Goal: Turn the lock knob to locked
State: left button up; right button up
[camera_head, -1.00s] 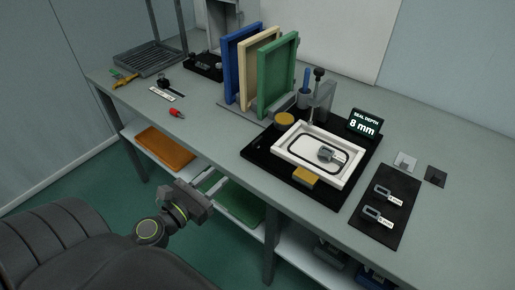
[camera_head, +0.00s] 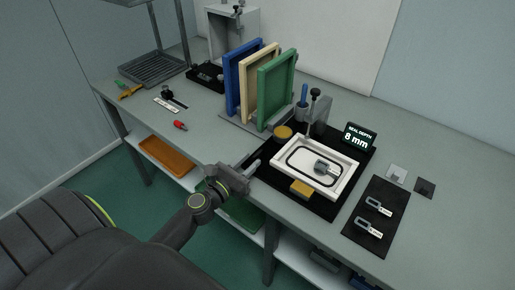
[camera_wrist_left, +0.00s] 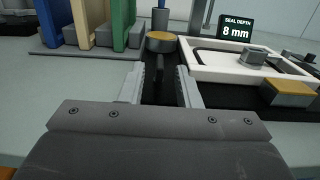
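The panel fixture is a black base plate (camera_head: 325,207) on the bench, with a white frame (camera_head: 318,172) on it. A dark upright piece (camera_wrist_left: 159,69), which looks like the lock knob, stands on the plate in front of a round yellow-topped pad (camera_wrist_left: 161,41). It shows between the fingers in the left wrist view; its setting cannot be read. In the head view I cannot make it out clearly. My left gripper (camera_head: 252,161) is open and empty at the plate's left corner, with its fingers pointing toward the plate. My right gripper is not in view.
A toggle clamp (camera_head: 316,108) stands behind the frame. Blue, cream and green panels (camera_head: 276,90) stand in a rack left of it. A yellow block (camera_head: 301,189) sits at the front edge. A "SEAL DEPTH 8 mm" sign (camera_head: 360,137) stands behind. A black mat (camera_head: 367,238) lies right.

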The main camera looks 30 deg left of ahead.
aim_at(253, 158)
pick_arm(q)
jog(key=w, duration=0.4)
jog(key=shift+w+d, duration=0.2)
jog(key=shift+w, duration=0.2)
grip_shut()
